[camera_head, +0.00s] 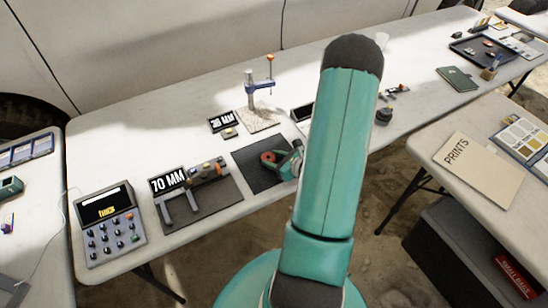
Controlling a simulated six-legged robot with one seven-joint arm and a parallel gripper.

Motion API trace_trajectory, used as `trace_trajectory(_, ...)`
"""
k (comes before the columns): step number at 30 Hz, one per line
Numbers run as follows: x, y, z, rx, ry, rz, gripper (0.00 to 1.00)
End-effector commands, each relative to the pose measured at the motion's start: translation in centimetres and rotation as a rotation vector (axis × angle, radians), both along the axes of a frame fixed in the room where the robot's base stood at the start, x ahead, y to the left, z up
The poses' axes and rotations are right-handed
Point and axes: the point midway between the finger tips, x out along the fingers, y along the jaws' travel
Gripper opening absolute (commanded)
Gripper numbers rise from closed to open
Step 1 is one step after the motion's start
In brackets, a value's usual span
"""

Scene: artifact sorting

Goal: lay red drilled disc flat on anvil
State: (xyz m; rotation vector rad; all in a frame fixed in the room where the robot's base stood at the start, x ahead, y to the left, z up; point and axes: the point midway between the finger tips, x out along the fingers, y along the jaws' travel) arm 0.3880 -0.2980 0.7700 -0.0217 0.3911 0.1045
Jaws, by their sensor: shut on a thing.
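The red drilled disc (267,157) shows as a small red ring with a dark hole, over a black mat (246,152) in the middle of the table. My gripper (279,161) reaches it from the right and is shut on it. I cannot tell whether the disc touches the mat or is held just above it. Behind stands a gauge stand (250,96) with a blue arm and an orange-topped indicator on a pale speckled base (260,119). An anvil is too small to make out under the indicator. My arm hides part of the table to the right.
To the left are a large caliper (205,172) on a dark mat, a "70 MM" display (167,180) and a grey keypad box (106,225). A small display (222,122) stands left of the gauge base. A green book (457,79) and dark tray (482,49) lie far right.

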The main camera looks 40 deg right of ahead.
Motion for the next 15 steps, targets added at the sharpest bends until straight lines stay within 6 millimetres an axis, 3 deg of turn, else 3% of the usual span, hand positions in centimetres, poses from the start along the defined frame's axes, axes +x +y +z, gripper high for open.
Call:
trace_trajectory(7, 0.03, 0.04, -0.37, 0.001, 0.001, 0.000, 0.21)
trace_trajectory(8, 0.04, 0.02, -0.32, 0.001, 0.000, 0.000, 0.49)
trace_trajectory(10, 0.07, 0.01, -0.30, 0.001, 0.000, 0.000, 0.63)
trace_trajectory(15, 0.12, -0.06, -0.30, 0.001, 0.001, 0.001, 0.65)
